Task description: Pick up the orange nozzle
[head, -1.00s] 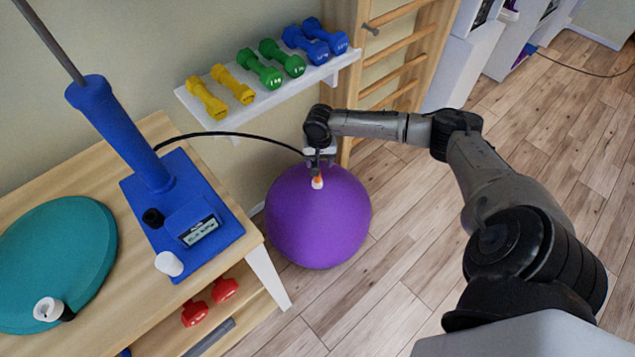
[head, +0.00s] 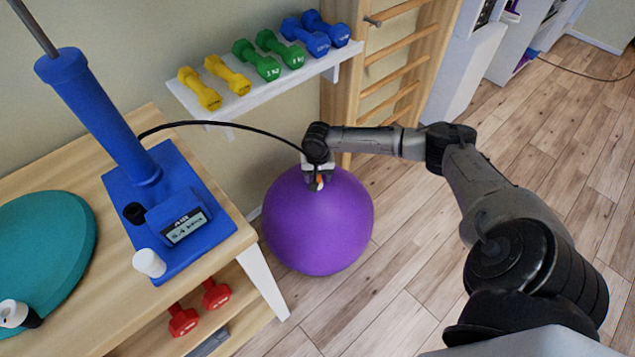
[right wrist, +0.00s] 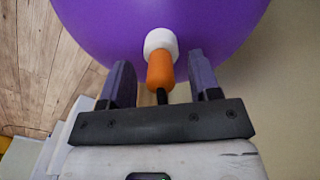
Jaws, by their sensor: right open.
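The orange nozzle (right wrist: 160,72) is in the middle of the right wrist view, between my two fingers. Its far end meets a white round piece (right wrist: 160,42) at the purple exercise ball (right wrist: 90,20); I cannot tell whether that piece belongs to the nozzle or the ball. A short black part shows at its near end. My right gripper (right wrist: 160,62) is open, with a finger on each side of the nozzle and gaps left and right. In the head view the right gripper (head: 314,182) is at the top of the ball and mostly hides the nozzle (head: 319,181). My left gripper is not in view.
A black hose (head: 225,124) runs from the blue pump (head: 170,215) on the wooden table (head: 150,125) toward my right gripper. A white shelf (head: 265,90) with several dumbbells and wooden wall bars (head: 385,62) stand behind. The floor to the right is clear.

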